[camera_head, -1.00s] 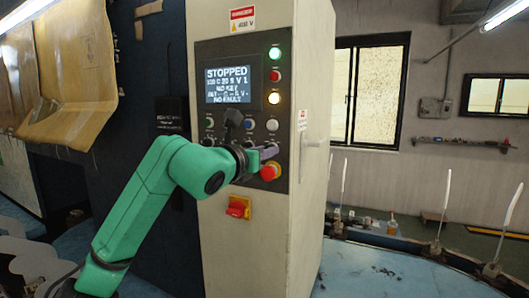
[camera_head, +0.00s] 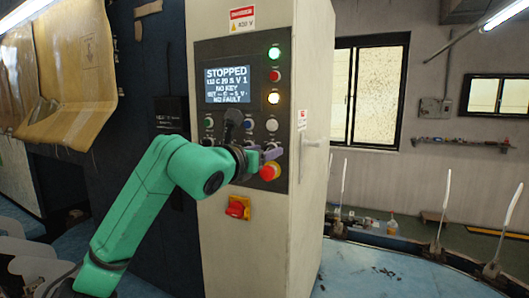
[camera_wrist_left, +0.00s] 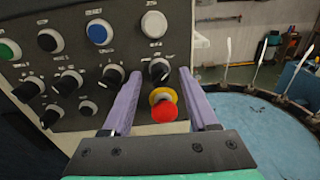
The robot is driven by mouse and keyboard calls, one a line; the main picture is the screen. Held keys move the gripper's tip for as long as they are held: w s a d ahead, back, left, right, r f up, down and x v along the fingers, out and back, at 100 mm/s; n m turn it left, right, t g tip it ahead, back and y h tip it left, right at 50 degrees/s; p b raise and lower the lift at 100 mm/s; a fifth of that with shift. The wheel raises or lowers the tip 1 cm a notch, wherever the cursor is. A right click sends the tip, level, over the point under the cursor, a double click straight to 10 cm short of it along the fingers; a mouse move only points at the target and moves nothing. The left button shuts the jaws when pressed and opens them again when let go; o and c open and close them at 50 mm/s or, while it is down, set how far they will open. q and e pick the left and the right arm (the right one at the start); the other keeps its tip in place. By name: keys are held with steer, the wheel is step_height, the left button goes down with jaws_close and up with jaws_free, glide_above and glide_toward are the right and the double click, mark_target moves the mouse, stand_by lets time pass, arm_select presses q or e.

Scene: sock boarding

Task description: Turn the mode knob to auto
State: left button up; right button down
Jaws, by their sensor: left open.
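The control panel (camera_head: 243,55) is on the front of a pale cabinet, with several black rotary knobs. In the left wrist view, one black knob (camera_wrist_left: 159,69) with a light pointer mark lies between the fingertips of my left gripper (camera_wrist_left: 160,76). The labels are too small to read, so I cannot tell which knob is the mode knob. My left gripper (camera_head: 270,154) is open at the lower right of the panel, and its wrist hides some knobs in the head view. I cannot tell whether the fingers touch the knob. My right gripper is not in view.
A red emergency button (camera_wrist_left: 163,110) on a yellow collar sits just below the knob, close to the fingers. A red and yellow switch (camera_head: 237,207) is lower on the cabinet. The screen (camera_head: 228,85) reads STOPPED. A blue round table (camera_head: 370,272) is at the right.

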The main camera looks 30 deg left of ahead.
arm_select(q)
steer(key=s+b, duration=0.5)
steer(key=s, duration=0.9)
steer(key=shift+s+r+b, duration=0.2)
steer(key=shift+r+b, duration=0.1)
steer(key=shift+b, duration=0.1)
steer(key=shift+d, duration=0.1)
